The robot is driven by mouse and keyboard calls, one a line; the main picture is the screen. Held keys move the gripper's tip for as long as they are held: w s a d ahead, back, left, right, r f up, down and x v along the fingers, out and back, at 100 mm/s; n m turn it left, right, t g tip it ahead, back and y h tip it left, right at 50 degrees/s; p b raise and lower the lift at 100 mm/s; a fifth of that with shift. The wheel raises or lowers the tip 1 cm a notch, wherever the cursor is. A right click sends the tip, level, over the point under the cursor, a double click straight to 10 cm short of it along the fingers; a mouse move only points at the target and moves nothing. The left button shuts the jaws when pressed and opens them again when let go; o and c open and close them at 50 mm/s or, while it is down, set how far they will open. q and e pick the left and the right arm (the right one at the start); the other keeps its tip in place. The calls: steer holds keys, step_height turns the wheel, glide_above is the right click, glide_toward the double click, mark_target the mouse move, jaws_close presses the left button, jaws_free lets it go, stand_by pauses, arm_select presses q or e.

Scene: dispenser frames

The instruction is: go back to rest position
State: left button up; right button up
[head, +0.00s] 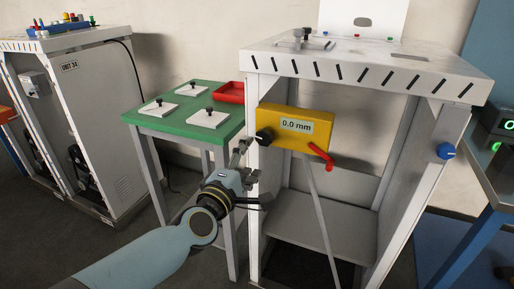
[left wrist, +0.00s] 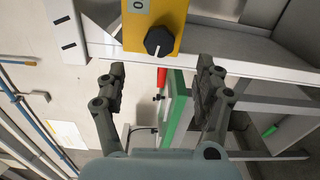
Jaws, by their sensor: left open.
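My left gripper (head: 254,174) is open and empty, in front of the left post of the white dispenser frame (head: 255,220). It is just below the black knob (head: 264,137) on the left of the yellow box (head: 291,128), which reads 0.0 mm. In the left wrist view my left gripper (left wrist: 162,75) shows its two fingers spread wide with nothing between them. The black knob (left wrist: 158,41) is beyond the fingertips, apart from them. My right gripper is in neither view.
A green table (head: 180,130) with several white plates and a red tray (head: 229,92) stands left of the frame. A red lever (head: 321,155) hangs at the box's right. A blue knob (head: 446,151) is on the right post. Floor shows at lower left.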

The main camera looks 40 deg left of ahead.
arm_select(q)
steer(key=shift+v, duration=1)
steer(key=s+d+f+m+g+h+b, duration=0.1)
steer(key=s+f+m+g+b, duration=0.3)
steer(key=f, duration=0.7)
steer(key=s+f+m+g+h, duration=0.15)
steer(key=s+f, duration=0.35)
steer(key=f, duration=0.6)
steer(key=s+d+f+m+g+b, duration=0.1)
steer(key=s+f+m+b, duration=0.3)
steer(key=f, duration=0.8)
steer(key=s+f+m+g, duration=0.3)
steer(key=s+f+m, duration=0.1)
steer(key=s, duration=0.6)
steer(key=s+f+m+g, duration=0.4)
steer(key=s+f, duration=0.3)
steer(key=s, duration=0.3)
steer(key=s+f+m+g, duration=0.3)
steer(key=s+f, duration=0.3)
steer(key=s, duration=0.5)
steer(key=shift+d+f+m+h, duration=0.25)
steer(key=shift+m+h, duration=0.1)
steer(key=shift+m, duration=0.4)
